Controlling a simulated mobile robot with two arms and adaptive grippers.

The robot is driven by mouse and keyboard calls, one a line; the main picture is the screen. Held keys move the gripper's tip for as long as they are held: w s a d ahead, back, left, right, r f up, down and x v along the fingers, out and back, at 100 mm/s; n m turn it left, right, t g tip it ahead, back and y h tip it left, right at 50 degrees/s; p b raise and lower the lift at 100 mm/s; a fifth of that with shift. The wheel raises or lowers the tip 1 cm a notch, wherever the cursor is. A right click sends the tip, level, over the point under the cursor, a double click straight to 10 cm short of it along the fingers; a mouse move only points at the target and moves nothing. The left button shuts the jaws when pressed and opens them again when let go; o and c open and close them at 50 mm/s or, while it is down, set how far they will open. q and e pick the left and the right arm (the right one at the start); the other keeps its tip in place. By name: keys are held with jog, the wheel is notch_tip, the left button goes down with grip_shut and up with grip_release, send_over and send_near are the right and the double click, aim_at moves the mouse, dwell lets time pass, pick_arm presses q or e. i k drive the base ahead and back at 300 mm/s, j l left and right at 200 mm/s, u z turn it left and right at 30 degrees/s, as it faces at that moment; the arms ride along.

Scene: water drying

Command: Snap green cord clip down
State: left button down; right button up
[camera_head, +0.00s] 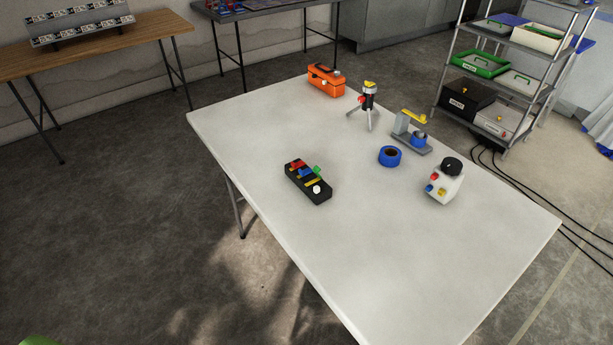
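A black block with a row of coloured clips (309,186) lies on the white table (400,255), left of the table's middle. The green cord clip (318,169) is on its right side and looks tilted up, though it is too small to be sure. Red, blue, white and yellow parts sit on the same block. Neither of my grippers is visible. A small green shape shows at the bottom left edge, and I cannot tell what it is.
On the table are an orange toolbox (326,81), a small tripod device (367,102), a grey stand with a blue part (411,132), a blue tape roll (390,156) and a white box with knobs (443,182). The table's near part is clear. A metal shelf (500,70) stands behind right, with cables on the floor.

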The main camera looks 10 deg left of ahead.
aim_at(316, 170)
jog(key=l+u, duration=0.35)
jog(key=l, duration=0.2)
jog(key=l+u, duration=0.4)
jog(key=l, duration=0.15)
jog(key=l+u, duration=0.35)
jog(key=l, duration=0.2)
jog(key=k+l, duration=0.1)
jog(key=l, duration=1)
jog(key=k+l, duration=0.15)
jog(key=l, duration=0.95)
jog(key=k+l, duration=0.15)
jog(key=l, duration=0.4)
jog(key=i+u, duration=0.05)
